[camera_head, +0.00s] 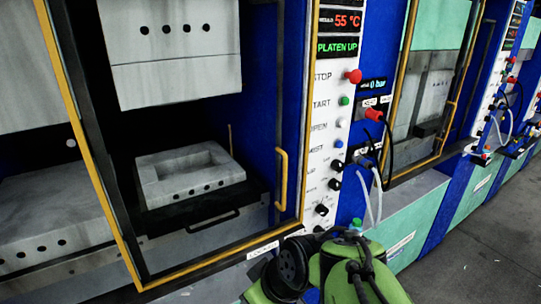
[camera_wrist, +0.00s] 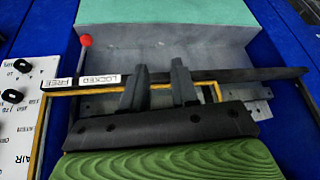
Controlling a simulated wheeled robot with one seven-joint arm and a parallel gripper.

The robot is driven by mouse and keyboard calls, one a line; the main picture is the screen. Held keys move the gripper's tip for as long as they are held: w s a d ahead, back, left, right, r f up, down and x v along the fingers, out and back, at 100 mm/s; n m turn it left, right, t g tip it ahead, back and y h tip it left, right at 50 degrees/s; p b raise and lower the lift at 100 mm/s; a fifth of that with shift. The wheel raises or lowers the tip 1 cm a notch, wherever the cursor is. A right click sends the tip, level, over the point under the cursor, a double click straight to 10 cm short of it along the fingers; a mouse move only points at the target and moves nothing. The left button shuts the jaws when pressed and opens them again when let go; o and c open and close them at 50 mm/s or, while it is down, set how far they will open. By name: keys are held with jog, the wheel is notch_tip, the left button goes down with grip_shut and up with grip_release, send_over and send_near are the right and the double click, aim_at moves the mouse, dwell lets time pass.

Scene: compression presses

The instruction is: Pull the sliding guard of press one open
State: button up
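The sliding guard (camera_head: 141,270) of the near press is a yellow-edged dark frame across the press front in the head view. Its upright yellow handle (camera_head: 281,178) is at the right side. The press's display (camera_head: 338,47) reads PLATEN UP. In the wrist view my gripper (camera_wrist: 158,75) has two dark fingers standing apart, with no object visible between them. A yellow-edged dark frame (camera_wrist: 235,76) runs behind or beneath the fingers; contact cannot be told. The handle cannot be made out there. In the head view my green arm shows at the bottom, but the fingers are hidden.
A control panel (camera_head: 325,125) with buttons and knobs stands right of the guard. Hoses (camera_head: 372,195) hang beside it. A red-knobbed lever (camera_wrist: 86,42) and a LOCKED/FREE label (camera_wrist: 95,80) show in the wrist view. Grey floor (camera_head: 480,250) is clear at the right.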

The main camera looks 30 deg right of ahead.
jog(key=w+d+r+t+y+p, duration=0.1)
jog(key=d+r+t, duration=0.55)
jog(key=d, duration=0.35)
jog(key=d+r+t+y+p, duration=0.1)
jog(key=d+r+t, duration=0.5)
jog(key=d+r, duration=0.3)
jog(key=f+p+x, duration=0.1)
jog(key=p+x, duration=0.1)
jog(key=x, duration=1.4)
jog(key=shift+w+d+m, duration=0.15)
jog(key=shift+d+m, duration=0.2)
jog(key=shift+m, duration=0.05)
jog(key=shift+f, duration=0.15)
jog(key=shift+c, duration=0.3)
grip_shut()
